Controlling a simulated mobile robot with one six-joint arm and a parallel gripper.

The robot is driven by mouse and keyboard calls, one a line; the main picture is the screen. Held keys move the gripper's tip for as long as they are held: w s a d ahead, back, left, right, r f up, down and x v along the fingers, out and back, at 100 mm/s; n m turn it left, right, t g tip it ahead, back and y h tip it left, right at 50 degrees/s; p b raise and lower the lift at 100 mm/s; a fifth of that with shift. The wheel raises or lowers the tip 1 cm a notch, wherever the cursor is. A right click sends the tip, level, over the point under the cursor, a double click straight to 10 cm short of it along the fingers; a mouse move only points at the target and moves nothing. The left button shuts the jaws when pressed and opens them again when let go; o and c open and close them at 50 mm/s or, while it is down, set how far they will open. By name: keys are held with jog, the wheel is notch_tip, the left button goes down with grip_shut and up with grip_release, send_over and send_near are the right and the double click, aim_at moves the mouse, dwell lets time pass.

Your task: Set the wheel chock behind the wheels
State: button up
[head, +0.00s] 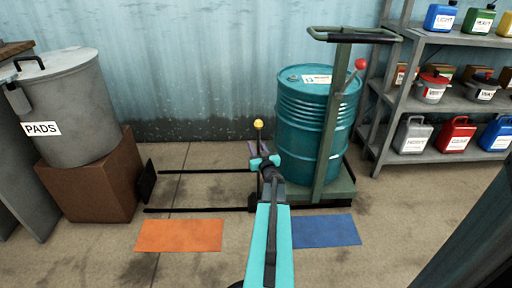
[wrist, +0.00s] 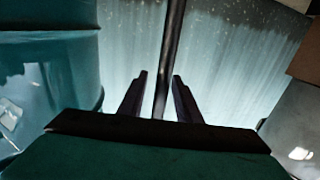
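A thin dark upright rod with a yellow knob (head: 258,124) stands just left of the drum trolley. My gripper (head: 262,160) is at this rod, below the knob. In the wrist view the dark rod (wrist: 169,50) passes between my gripper's two fingers (wrist: 160,76), with a gap visible on its left side, so the gripper looks open around it. A small black block (head: 253,202) sits low by the trolley at the near floor rail; I cannot tell whether it is the wheel chock or joined to the rod. The trolley (head: 335,192) carries a teal drum (head: 303,122); its wheels are largely hidden.
Two black floor rails (head: 200,210) run left to a black end plate (head: 147,181). An orange patch (head: 180,235) and a blue patch (head: 326,230) lie in front. A grey PADS bin (head: 82,100) stands left. Shelves (head: 440,158) with containers stand right.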

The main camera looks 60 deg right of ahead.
jog(key=shift+r, duration=0.1)
jog(key=shift+p+v, duration=0.3)
jog(key=shift+v, duration=0.5)
jog(key=p+v, duration=0.3)
jog(key=v, duration=0.7)
jog(key=shift+s, duration=0.15)
jog(key=shift+a, duration=0.15)
